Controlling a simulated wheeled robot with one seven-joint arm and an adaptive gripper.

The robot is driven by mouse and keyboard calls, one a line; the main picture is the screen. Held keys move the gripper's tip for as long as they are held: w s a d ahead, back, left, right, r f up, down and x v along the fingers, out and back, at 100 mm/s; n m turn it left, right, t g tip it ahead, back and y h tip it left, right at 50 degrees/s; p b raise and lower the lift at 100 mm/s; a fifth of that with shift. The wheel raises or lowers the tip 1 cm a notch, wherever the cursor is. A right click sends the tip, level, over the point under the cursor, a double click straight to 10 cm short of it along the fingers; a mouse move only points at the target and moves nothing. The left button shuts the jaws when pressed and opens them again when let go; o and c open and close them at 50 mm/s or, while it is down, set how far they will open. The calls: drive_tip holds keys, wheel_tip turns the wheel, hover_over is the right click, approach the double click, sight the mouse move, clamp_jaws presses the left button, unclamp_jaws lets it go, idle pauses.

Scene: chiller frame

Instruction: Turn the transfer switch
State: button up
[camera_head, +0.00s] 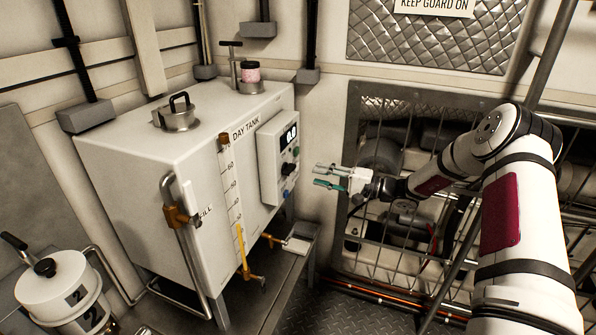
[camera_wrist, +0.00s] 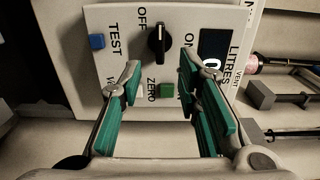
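The task's switch appears to be the black rotary knob (camera_wrist: 160,45) on the white control panel (camera_wrist: 112,18). OFF and ON are printed beside it. Its grip bar lies nearly along the picture's vertical, with a pale mark at the top, nearer OFF. It also shows small in the head view (camera_head: 288,168), on the panel at the day tank's right end. My gripper (camera_wrist: 160,85) is open, with green-padded fingers and nothing between them. In the wrist view the knob is beyond the fingertips, in line with the gap. In the head view my gripper (camera_head: 324,175) is apart from the panel, to its right.
The panel carries a blue TEST button (camera_wrist: 97,41), a green ZERO button (camera_wrist: 167,90) and a LITRES display (camera_wrist: 213,52). The white day tank (camera_head: 150,180) stands at left. A wire guard (camera_head: 400,240) is behind my arm. Free space lies between gripper and panel.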

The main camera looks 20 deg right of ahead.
sight(293, 170)
drive_tip(key=x, duration=0.8)
clamp_jaws()
